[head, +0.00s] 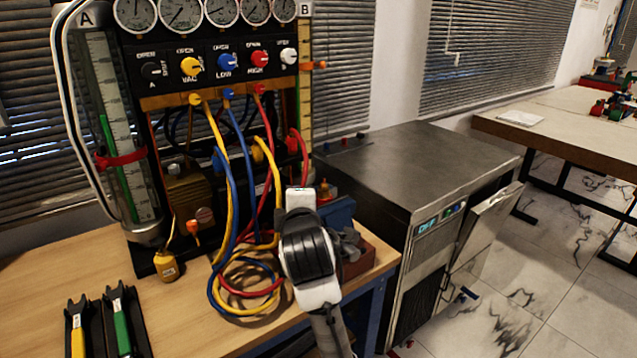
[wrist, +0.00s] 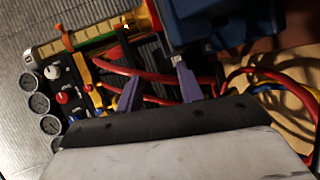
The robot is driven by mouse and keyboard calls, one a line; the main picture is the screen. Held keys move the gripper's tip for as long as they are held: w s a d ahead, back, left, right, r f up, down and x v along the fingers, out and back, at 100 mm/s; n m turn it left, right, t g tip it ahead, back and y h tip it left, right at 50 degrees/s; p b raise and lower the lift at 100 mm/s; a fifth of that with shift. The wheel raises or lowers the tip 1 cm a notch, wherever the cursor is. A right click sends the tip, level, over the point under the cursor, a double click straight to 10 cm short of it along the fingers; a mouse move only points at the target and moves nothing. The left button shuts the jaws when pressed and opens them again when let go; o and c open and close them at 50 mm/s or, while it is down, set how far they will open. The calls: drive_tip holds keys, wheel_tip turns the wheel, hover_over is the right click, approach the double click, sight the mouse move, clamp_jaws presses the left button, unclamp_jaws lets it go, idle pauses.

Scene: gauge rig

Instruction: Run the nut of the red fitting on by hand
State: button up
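The gauge rig (head: 205,75) stands on the wooden bench. A red hose fitting (head: 260,89) sits on its front manifold, right of the blue and yellow ones; the red hose (head: 270,135) hangs from it. A second red fitting (head: 293,144) shows on the rig's right side. I cannot tell which is meant, and no nut shows clearly. My gripper is in front of the rig's lower right; its fingers are hidden in the head view. In the wrist view, my gripper (wrist: 158,80) has two purple fingers apart, with red hose passing behind them. I see nothing held.
A blue vise part (head: 338,213) stands close beside my gripper and also fills the top right of the wrist view (wrist: 220,25). Coiled hoses (head: 235,290) lie on the bench to the left. A grey metal cabinet (head: 420,165) stands at the right.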

drive_tip(key=d+m+y, duration=0.1)
drive_tip(key=m, duration=0.1)
drive_tip(key=d+m+y, duration=0.2)
drive_tip(key=m, duration=0.1)
drive_tip(key=d+r+m+y, duration=0.1)
drive_tip(key=d+m+y, duration=0.1)
drive_tip(key=m, duration=0.1)
drive_tip(key=shift+s+d+b, duration=0.2)
drive_tip(key=shift+s+b, duration=0.15)
drive_tip(key=shift+s, duration=0.05)
drive_tip(key=m+y, duration=0.3)
drive_tip(key=m, duration=0.2)
approach(326, 186)
drive_tip(key=p+x, duration=0.3)
drive_tip(key=x, duration=0.9)
drive_tip(key=shift+w+a, duration=0.2)
drive_tip(key=shift+w, duration=0.1)
clamp_jaws()
